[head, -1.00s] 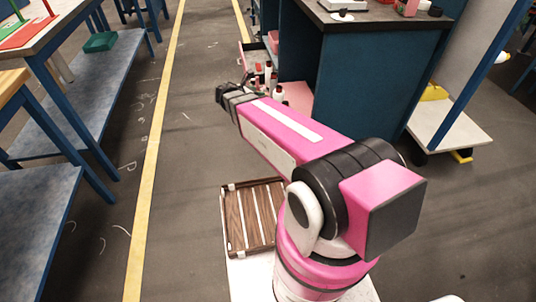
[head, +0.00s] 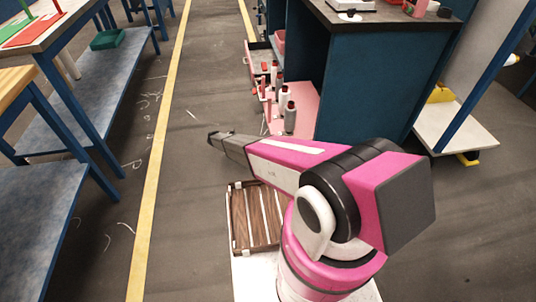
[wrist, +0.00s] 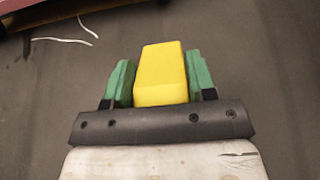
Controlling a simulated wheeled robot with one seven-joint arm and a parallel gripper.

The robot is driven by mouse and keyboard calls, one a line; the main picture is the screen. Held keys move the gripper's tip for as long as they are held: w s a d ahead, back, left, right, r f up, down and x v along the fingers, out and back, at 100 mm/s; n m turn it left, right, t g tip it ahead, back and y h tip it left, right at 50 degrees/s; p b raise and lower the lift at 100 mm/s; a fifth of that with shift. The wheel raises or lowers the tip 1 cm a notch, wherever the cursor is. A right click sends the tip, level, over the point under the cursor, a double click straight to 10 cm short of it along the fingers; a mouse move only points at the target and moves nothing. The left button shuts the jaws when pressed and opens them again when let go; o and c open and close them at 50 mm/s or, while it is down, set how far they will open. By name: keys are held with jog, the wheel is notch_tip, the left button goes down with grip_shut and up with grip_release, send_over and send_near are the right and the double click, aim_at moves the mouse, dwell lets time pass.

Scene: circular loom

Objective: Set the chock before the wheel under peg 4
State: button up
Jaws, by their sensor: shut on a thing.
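A yellow block, which looks like the chock (wrist: 160,70), is held between the two green fingers of my gripper (wrist: 160,80) in the wrist view. It sticks out a little past the fingertips, over bare dark floor. In the head view my gripper (head: 214,137) points left over the aisle, and the block cannot be made out there. No peg number is readable. A small yellow piece (head: 468,158) lies on the floor by the white-decked rack at right, and its wheels are barely visible.
A blue cabinet (head: 365,85) with open pink drawers holding several bottles (head: 290,117) stands ahead. The rack's white deck (head: 455,127) carries a yellow item (head: 440,93). Blue benches (head: 75,120) line the left. A slatted wooden tray (head: 232,215) sits near my base.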

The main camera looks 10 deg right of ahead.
jog(key=shift+m+g, duration=0.3)
jog(key=shift+g, duration=0.1)
jog(key=f, duration=0.3)
jog(key=a+f, duration=0.1)
jog(key=f, duration=0.1)
jog(key=shift+w+f, duration=0.3)
jog(key=shift+f, duration=0.05)
jog(key=d, duration=1.7)
jog(key=shift+d, duration=0.25)
jog(key=shift+d+f, duration=0.15)
jog(key=shift+f, duration=1.6)
jog(key=shift+f, duration=0.2)
jog(key=o, duration=1)
